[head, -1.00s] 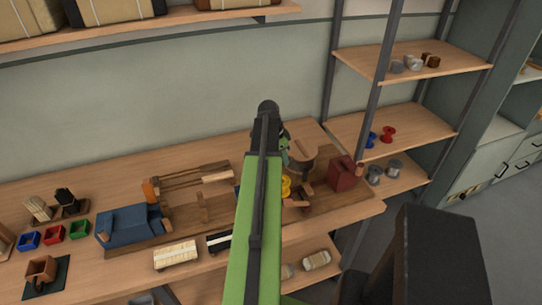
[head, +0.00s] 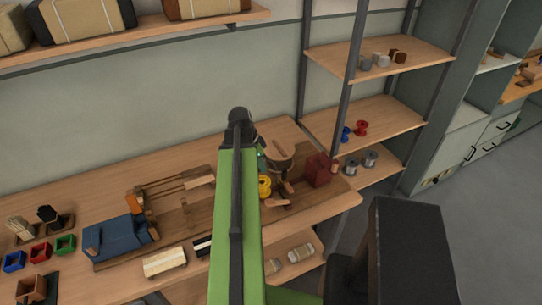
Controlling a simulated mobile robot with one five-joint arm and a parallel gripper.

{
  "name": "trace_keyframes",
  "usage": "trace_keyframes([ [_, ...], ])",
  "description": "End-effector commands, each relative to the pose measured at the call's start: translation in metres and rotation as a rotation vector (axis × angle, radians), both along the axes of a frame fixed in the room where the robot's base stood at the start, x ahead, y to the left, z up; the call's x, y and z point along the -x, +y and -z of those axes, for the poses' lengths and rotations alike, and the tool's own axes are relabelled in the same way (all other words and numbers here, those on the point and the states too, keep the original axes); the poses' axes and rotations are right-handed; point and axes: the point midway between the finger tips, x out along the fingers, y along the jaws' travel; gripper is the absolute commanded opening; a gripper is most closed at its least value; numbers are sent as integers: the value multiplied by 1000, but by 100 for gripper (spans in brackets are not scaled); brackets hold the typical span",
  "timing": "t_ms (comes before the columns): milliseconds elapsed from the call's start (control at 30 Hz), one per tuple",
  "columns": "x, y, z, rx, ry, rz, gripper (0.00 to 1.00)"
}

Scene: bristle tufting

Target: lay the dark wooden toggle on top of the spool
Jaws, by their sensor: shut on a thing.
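My green arm (head: 237,215) reaches up the middle of the picture to a dark joint (head: 239,117) over the workbench. My gripper is hidden behind the arm, so what it holds does not show. I cannot make out the dark wooden toggle. A yellow spool (head: 264,187) stands on the bench just right of my arm. A red spool (head: 361,128) and a blue spool (head: 346,134) stand on the middle shelf at the right. Two grey spools (head: 370,159) (head: 352,168) stand on the shelf below. The picture does not show which spool is meant.
A blue vise-like block (head: 115,238) sits left of my arm. Small coloured bins (head: 39,251) and brushes crowd the bench's left end. Open floor lies at the right.

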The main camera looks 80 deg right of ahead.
Motion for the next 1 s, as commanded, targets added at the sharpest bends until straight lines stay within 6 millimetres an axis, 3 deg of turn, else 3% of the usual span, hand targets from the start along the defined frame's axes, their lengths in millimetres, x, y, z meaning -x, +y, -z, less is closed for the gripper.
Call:
trace_keyframes([
  [267, -3, -2, 8, 0, 0, -4, 0],
  [600, -3, -2, 39, 0, 0, -4, 0],
  [1000, -3, -2, 40, 0, 0, -4, 0],
])
